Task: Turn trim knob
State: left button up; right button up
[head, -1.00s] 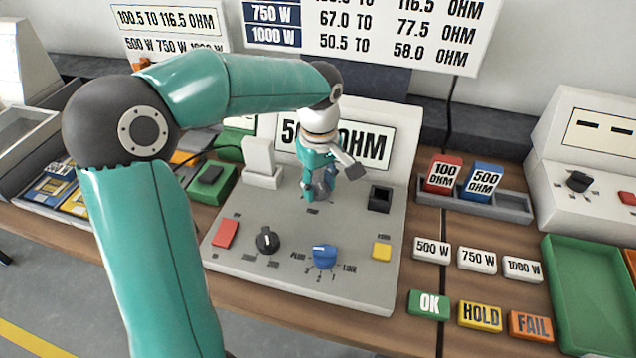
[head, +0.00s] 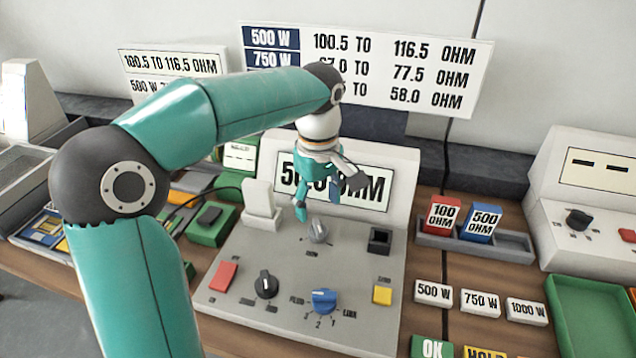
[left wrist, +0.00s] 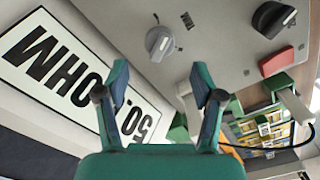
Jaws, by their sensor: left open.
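A grey knob (head: 318,231) stands in the upper middle of the grey console panel (head: 345,262); its small label is too small to read. It also shows in the left wrist view (left wrist: 159,42), just beyond the fingertips. My left gripper (head: 328,198) is open and empty above and behind this knob, in front of the console's ohm display (head: 375,188). In the left wrist view the two fingers (left wrist: 160,78) are spread wide, with nothing between them. A black knob (head: 265,284) and a blue knob (head: 323,301) sit lower on the panel. My right gripper is not in view.
On the panel are a red button (head: 223,276), a yellow button (head: 382,295), a black socket (head: 379,240) and a white upright block (head: 260,203). Resistor blocks stand in a grey tray (head: 512,252) at right. A green tray (head: 590,315) lies farther right.

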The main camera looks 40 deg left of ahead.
aim_at(318, 225)
pick_arm(q)
jog(key=shift+r, duration=2.4)
